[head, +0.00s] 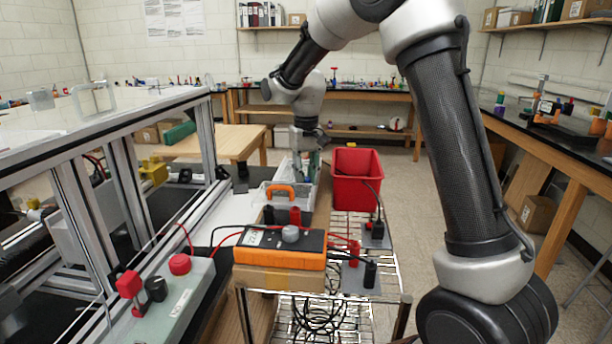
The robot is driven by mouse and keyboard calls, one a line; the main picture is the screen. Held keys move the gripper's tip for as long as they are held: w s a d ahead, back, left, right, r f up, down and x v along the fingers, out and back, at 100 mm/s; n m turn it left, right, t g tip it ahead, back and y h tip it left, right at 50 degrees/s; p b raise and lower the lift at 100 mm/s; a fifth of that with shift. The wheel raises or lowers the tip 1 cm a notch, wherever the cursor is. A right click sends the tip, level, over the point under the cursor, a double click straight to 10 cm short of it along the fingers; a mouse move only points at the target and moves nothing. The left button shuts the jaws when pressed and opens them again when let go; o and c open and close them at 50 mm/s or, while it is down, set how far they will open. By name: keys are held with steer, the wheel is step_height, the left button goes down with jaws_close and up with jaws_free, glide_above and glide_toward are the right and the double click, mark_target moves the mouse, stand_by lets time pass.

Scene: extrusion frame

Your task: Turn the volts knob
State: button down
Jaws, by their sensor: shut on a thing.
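An orange and black box (280,248), which looks like a meter or power supply, lies on a cardboard box on the wire cart. A round grey knob (290,233) stands on its top; its label is too small to read. My gripper (304,174) points down behind this box, near the clear bin with the orange handle (280,190). It is apart from the grey knob. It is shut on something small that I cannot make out. The fingertips are small and partly lost against the bin and a greenish thing beside them.
A red bin (357,180) stands right of my gripper. Red and black leads run from the box to grey plates (362,278). A pale control box with a red button (180,264) and the aluminium extrusion frame (126,170) are at left. Open floor lies behind the cart.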

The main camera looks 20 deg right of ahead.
mark_target(306, 178)
steer(key=shift+n, duration=1)
steer(key=c, duration=1.2)
jaws_free()
steer(key=shift+r, duration=0.1)
step_height(306, 178, up, 12)
steer(key=shift+w, duration=0.1)
